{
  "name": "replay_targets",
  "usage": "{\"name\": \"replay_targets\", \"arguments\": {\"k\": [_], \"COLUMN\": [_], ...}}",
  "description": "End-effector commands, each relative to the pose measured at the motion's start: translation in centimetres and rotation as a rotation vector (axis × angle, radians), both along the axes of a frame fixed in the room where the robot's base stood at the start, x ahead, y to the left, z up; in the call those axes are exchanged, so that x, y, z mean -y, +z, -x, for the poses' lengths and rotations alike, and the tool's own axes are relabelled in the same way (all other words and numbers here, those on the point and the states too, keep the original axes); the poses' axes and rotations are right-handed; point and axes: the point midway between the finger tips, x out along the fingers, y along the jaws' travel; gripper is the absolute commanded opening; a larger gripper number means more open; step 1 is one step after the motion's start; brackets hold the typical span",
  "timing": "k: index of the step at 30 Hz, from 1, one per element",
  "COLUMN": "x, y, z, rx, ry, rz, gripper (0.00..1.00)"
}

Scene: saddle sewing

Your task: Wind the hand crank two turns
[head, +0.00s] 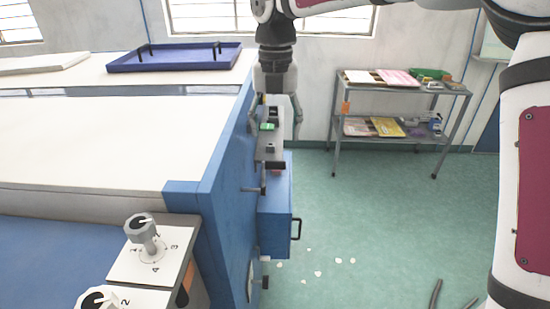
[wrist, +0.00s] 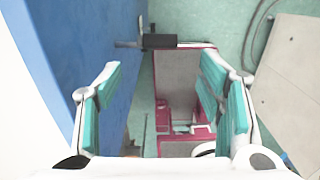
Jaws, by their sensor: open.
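In the wrist view, a dark cylindrical grip on a thin metal rod, which looks like the hand crank (wrist: 160,41), stands out from the blue side panel (wrist: 75,50). It lies beyond my fingertips, near the top of the picture. My gripper (wrist: 160,76) is open and empty, its teal pads apart on either side. In the head view my gripper (head: 278,108) points down beside the blue bench's end panel (head: 222,190). Which fitting there is the crank, I cannot tell surely.
A blue box with a black handle (head: 297,229) juts from the bench end. Numbered dials (head: 141,228) sit at the front left. A blue tray (head: 175,57) lies on the bench top. A metal shelf cart (head: 400,100) stands behind. The green floor (head: 370,220) is mostly open, with small white scraps.

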Motion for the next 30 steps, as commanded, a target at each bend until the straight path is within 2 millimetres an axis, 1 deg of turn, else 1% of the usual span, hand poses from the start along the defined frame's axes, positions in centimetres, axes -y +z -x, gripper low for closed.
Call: {"name": "replay_targets", "arguments": {"k": [1, 6, 9, 13, 19, 27, 28, 29, 30], "x": [0.1, 0.0, 0.0, -0.1, 0.0, 0.0, 0.0, 0.0, 0.0], "y": [-1.0, -4.3, -6.1, -7.7, -9.0, -9.1, -9.1, -9.1, -9.1], "z": [0.3, 0.3, 0.3, 0.2, 0.1, 0.0, 0.0, 0.0, 0.0], "rx": [-0.005, -0.005, -0.005, -0.004, -0.001, -0.001, -0.001, -0.001, -0.001], "ry": [0.001, 0.001, 0.000, 0.000, -0.002, -0.002, -0.002, -0.002, -0.002], "rz": [0.002, 0.000, 0.000, -0.001, -0.002, -0.002, -0.002, -0.002, -0.001], "gripper": [0.62, 0.62, 0.62, 0.62, 0.62, 0.62, 0.57, 0.50, 0.41]}}
